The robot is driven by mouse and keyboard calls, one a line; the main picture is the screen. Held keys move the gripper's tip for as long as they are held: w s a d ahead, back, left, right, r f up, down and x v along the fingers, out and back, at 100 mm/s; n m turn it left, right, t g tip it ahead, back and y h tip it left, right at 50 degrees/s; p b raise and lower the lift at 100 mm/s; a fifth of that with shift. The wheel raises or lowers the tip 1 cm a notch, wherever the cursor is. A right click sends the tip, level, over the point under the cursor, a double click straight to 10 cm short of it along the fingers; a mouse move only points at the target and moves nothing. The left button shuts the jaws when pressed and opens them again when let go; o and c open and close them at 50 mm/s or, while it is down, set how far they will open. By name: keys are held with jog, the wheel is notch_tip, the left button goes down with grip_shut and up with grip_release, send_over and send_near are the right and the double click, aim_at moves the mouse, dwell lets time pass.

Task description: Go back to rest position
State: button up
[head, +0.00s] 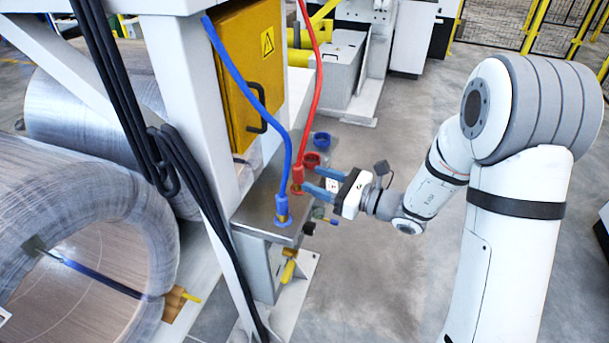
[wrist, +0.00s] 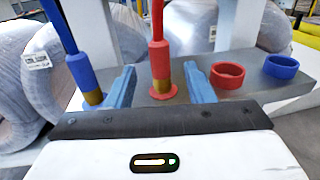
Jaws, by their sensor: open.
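My gripper (head: 315,182) is open, with its two blue fingers reaching left over the steel block. In the wrist view the fingers (wrist: 160,90) stand apart, with the red hose connector (wrist: 160,62) upright between them. The red hose (head: 312,75) runs up from this connector, which sits in a port on the block. The blue hose connector (head: 282,207) stands in a port nearer the front; in the wrist view it (wrist: 84,77) is left of the left finger.
The steel block (head: 262,212) also bears an empty red ring (head: 311,159) and blue ring (head: 322,139). A yellow cabinet (head: 245,75) and white post (head: 190,90) stand behind. Black cables (head: 185,165) hang at left by large wrapped coils (head: 90,190). Floor (head: 385,130) is clear right of the block.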

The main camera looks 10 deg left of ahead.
jog(key=shift+v, duration=1.05)
